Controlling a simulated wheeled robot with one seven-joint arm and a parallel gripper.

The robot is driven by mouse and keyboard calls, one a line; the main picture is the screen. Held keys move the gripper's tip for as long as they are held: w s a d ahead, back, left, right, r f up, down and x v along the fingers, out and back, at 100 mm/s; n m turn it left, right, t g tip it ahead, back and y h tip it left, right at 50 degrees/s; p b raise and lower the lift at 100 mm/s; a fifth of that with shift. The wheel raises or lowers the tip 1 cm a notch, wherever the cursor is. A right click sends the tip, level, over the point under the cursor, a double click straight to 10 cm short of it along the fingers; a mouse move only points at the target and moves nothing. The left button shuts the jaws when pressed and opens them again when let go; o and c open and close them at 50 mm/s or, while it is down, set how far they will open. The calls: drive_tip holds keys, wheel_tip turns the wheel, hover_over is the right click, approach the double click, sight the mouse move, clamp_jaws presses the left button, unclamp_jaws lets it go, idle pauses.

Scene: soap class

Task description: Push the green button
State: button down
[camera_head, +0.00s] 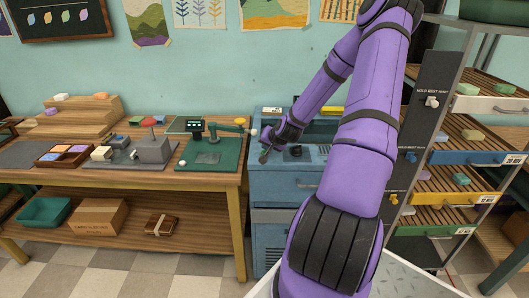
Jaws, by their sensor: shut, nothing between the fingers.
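My gripper (264,156) is small in the view, at the end of my purple arm, over the left part of the blue cabinet's top (258,168). Its fingers are shut and point down to the left, with nothing seen between them. I cannot tell whether the tips touch the surface. A dark fitting (295,152) sits on the cabinet top just right of the gripper. I cannot make out a green button; my arm hides the right part of the cabinet.
Left of the cabinet, a wooden table (222,178) holds a green press-like device (222,129), a grey block with a red-knobbed lever (152,148) and a divided soap tray (67,154). A soap rack (470,170) with a dark lever panel (420,110) stands right of my arm.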

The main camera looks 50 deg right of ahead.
sight(266, 151)
drive_tip(key=shift+f, duration=0.1)
idle(0.6)
drive_tip(key=shift+f, duration=0.35)
drive_tip(key=shift+r, duration=0.55)
drive_tip(key=shift+r, duration=2.95)
